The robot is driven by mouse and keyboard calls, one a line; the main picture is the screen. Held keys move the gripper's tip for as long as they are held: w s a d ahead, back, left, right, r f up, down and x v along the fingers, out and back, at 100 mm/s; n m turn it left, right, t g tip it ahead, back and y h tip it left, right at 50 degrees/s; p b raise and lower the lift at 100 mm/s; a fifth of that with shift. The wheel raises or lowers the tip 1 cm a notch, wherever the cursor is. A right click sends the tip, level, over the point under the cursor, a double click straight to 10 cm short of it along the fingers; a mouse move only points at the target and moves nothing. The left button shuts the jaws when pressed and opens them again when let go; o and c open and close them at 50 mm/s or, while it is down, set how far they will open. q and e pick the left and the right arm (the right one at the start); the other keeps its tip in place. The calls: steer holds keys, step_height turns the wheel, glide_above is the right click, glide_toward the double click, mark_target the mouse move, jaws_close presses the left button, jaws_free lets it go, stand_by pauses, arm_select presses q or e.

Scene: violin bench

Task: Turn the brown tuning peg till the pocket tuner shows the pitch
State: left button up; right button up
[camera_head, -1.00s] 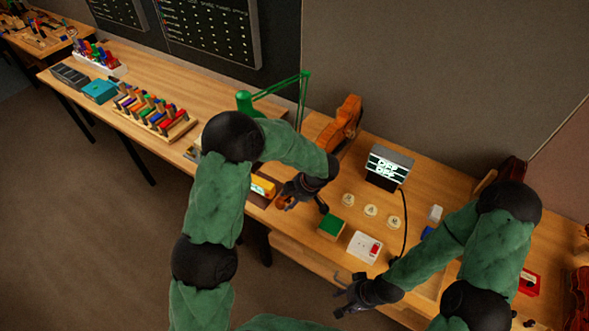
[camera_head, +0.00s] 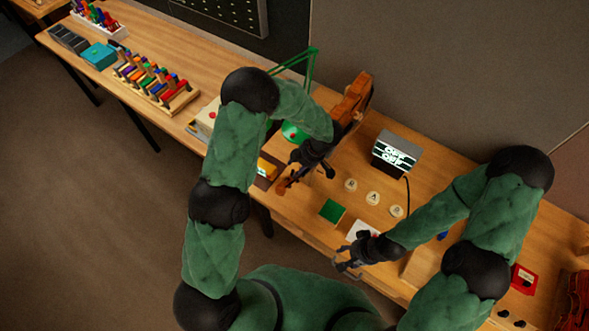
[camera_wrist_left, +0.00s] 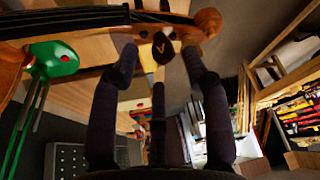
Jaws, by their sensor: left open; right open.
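The violin (camera_head: 352,98) stands at the back edge of the bench, partly hidden by my left arm. In the left wrist view its neck and brown scroll (camera_wrist_left: 207,21) cross the top. A dark rounded peg head (camera_wrist_left: 163,46) with a pale V-like mark shows between my left fingers; I cannot tell whether it is the brown peg or whether they touch it. My left gripper (camera_head: 308,172) is open by the scroll. A dark box with a lit display (camera_head: 396,155), perhaps the tuner, stands to the right; its text is unclear. My right gripper (camera_head: 345,264) is open at the front edge.
Several cream round pieces (camera_head: 373,198) and a green-topped block (camera_head: 332,211) lie before the display. A white box (camera_head: 360,230) is beside my right gripper. A green lamp (camera_head: 293,132) stands behind my left arm. A rack of coloured pieces (camera_head: 155,80) is further left.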

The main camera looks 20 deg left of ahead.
mark_target(292, 174)
arm_select(q)
steer(key=x, duration=0.2)
steer(key=shift+s+a+f, duration=0.15)
steer(key=shift+s+f, duration=0.1)
steer(key=shift+s, duration=0.05)
steer(key=shift+w+a+f, duration=0.1)
steer(key=shift+w+f, duration=0.05)
steer(key=shift+f, duration=0.15)
